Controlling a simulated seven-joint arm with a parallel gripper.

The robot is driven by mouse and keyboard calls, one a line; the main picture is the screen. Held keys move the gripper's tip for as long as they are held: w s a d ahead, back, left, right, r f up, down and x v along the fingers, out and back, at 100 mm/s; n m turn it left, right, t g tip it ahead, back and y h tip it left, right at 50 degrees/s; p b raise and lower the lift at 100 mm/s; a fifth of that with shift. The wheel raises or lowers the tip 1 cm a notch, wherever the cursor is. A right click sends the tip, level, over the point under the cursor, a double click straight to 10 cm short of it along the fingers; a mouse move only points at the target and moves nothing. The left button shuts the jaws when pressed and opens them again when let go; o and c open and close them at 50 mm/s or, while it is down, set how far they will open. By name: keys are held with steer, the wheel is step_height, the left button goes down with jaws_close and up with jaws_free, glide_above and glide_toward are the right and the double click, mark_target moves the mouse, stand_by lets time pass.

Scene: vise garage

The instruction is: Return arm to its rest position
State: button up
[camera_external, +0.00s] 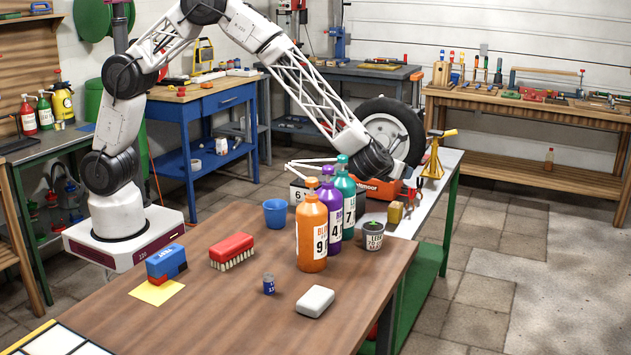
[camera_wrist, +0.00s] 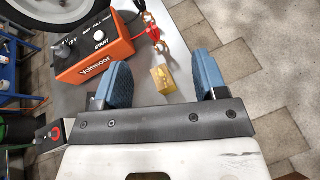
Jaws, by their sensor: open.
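My arm rises from its base at the left of the external view, arches over and comes down to a dark joint at the white bench behind the bottles. My gripper (camera_wrist: 162,70) shows in the wrist view with two blue fingers spread apart and nothing held between them. In the external view the bottles and the arm keep me from making out its fingers. Beyond the fingers in the wrist view are a small yellow block (camera_wrist: 163,80) and an orange Voltmoor box (camera_wrist: 95,58). I cannot tell the height of the fingers above the bench.
Orange (camera_external: 312,235), purple (camera_external: 331,209) and teal (camera_external: 345,203) bottles stand close to my lower arm. A wheel (camera_external: 393,131) and yellow stand (camera_external: 433,160) are behind.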

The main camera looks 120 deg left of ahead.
steer(key=s+d+r+m+t+h, duration=0.3)
steer(key=d+r+m+t+h, duration=0.1)
steer(key=d+r+m, duration=0.7)
steer(key=s+d+r+m+t+h, duration=0.35)
steer(key=d+r+m, duration=0.45)
steer(key=r, duration=0.6)
steer(key=s+d+r+m+h, duration=0.2)
steer(key=s+d+r+m, duration=0.2)
steer(key=s+d+m, duration=0.25)
steer(key=s+d+r+m+h, duration=0.3)
steer(key=s+d+r+m, duration=0.15)
steer(key=s+d, duration=0.3)
steer(key=s+d+f+m+g, duration=0.1)
steer(key=s+d+m+g, duration=0.15)
steer(key=s+m, duration=1.05)
steer(key=s+d+f+m+g, duration=0.25)
steer(key=s+m, duration=0.35)
steer(key=s, duration=1.6)
step_height(320, 180, down, 9)
steer(key=m+g, duration=0.1)
steer(key=g, duration=0.2)
steer(key=shift+s+d+f, duration=0.15)
steer(key=shift+s+d, duration=0.3)
